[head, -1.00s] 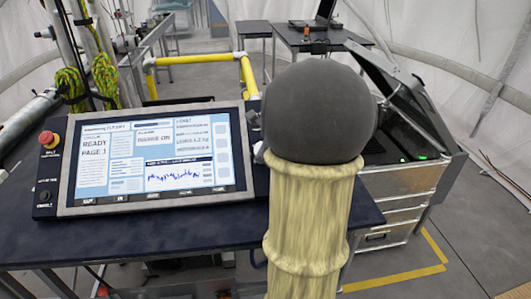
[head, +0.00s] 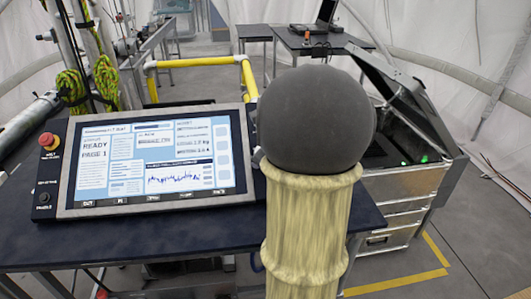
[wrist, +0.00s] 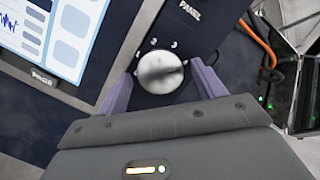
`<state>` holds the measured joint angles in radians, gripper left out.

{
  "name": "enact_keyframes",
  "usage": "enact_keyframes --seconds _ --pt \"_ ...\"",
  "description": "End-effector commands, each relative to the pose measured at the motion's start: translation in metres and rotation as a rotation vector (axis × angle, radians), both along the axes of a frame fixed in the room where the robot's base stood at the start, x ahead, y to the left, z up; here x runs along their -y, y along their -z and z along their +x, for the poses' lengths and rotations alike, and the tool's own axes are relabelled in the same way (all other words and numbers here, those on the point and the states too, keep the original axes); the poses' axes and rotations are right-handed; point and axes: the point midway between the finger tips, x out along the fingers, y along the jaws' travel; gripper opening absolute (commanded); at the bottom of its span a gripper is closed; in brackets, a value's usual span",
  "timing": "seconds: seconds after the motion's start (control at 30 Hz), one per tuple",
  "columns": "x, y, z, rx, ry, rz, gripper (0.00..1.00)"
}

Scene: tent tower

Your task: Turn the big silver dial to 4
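The big silver dial (wrist: 160,72) shows in the wrist view, round and shiny, on a dark panel (wrist: 176,22) labelled "PANEL". Small gaps seem to show between fingers and dial; I cannot tell how deep the fingers reach. In the head view, my arm hides the dial and the gripper.
A screen console (head: 152,160) with a red emergency button (head: 48,140) stands left of the dial on a dark table (head: 190,233). An orange cable (wrist: 262,42) runs right of the panel. An open metal case (head: 405,180) stands farther right. Yellow rails (head: 195,60) lie behind.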

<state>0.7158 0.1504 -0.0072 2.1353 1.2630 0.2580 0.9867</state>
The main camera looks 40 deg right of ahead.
Motion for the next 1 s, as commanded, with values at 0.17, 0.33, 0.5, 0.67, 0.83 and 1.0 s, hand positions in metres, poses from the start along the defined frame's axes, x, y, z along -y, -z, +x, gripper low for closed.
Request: enact_keyframes --seconds 0.17,0.33,0.5,0.67,0.83,1.0 --pt "0.000 0.000 0.000 0.000 0.000 0.000 0.70" --pt "-0.001 -0.002 -0.001 0.000 -0.001 -0.001 0.70" --pt "-0.005 -0.015 -0.012 0.000 0.001 -0.001 0.70" --pt "-0.012 -0.037 -0.031 0.001 0.000 -0.002 0.70" --pt "-0.022 -0.062 -0.054 0.001 0.000 -0.002 0.70" --pt "-0.031 -0.085 -0.077 0.001 0.000 -0.002 0.70"
